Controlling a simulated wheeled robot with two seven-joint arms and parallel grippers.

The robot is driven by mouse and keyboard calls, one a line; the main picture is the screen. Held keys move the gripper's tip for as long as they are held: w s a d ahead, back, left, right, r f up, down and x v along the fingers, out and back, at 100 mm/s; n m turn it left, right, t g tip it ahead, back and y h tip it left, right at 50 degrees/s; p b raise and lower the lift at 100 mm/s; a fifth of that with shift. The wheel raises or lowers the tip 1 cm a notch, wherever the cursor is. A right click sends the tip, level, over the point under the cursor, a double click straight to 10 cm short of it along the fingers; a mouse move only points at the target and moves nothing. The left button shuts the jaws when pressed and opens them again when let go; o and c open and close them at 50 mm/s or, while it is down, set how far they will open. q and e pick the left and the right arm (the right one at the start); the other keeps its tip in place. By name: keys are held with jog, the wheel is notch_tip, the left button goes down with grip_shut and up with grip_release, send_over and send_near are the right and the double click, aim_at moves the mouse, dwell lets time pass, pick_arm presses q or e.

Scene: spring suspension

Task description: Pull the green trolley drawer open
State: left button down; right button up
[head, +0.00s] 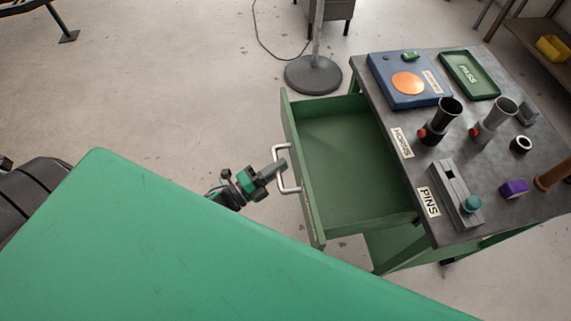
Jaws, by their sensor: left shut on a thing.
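The green trolley drawer (345,160) is pulled out to the left from under the trolley's dark top (385,121). Its inside looks empty. A pale bar handle (280,170) is on the drawer's left front face. My left gripper (279,170) is at the handle, its jaws shut on the bar. My left arm behind it is partly hidden by the large green surface in the foreground. My right gripper does not show.
The trolley top carries a blue device with an orange disc (408,83), a green PASS tray (469,75), dark cylinders (440,120), a grey block (452,187) and a purple block (513,188). A stand base (313,75) is on the floor behind.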

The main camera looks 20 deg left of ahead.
pick_arm(q)
jog(key=c, duration=1.4)
grip_release()
